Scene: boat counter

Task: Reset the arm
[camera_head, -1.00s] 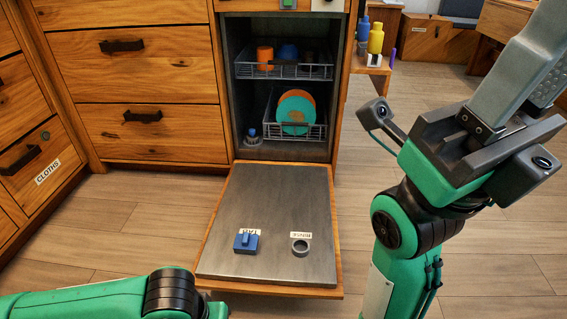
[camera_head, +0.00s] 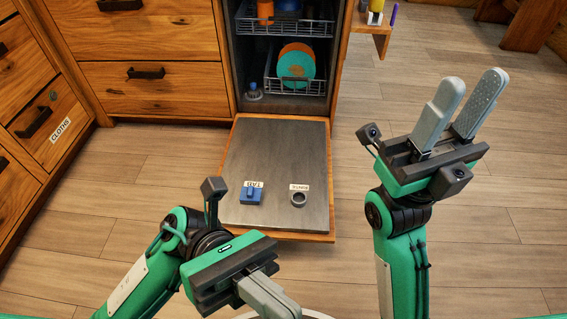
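My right gripper (camera_head: 463,111) is on the right over the floor, its two grey fingers pointing up and away with a gap between them. It is open and empty. My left gripper (camera_head: 272,296) is at the bottom centre, in front of the lowered dishwasher door. Its grey fingers overlap in this view and point down to the right, so I cannot tell whether they are open. Neither gripper touches any object.
The lower rack (camera_head: 293,86) holds plates. Wooden drawers (camera_head: 150,88) stand at left. The floor (camera_head: 480,210) at right is clear.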

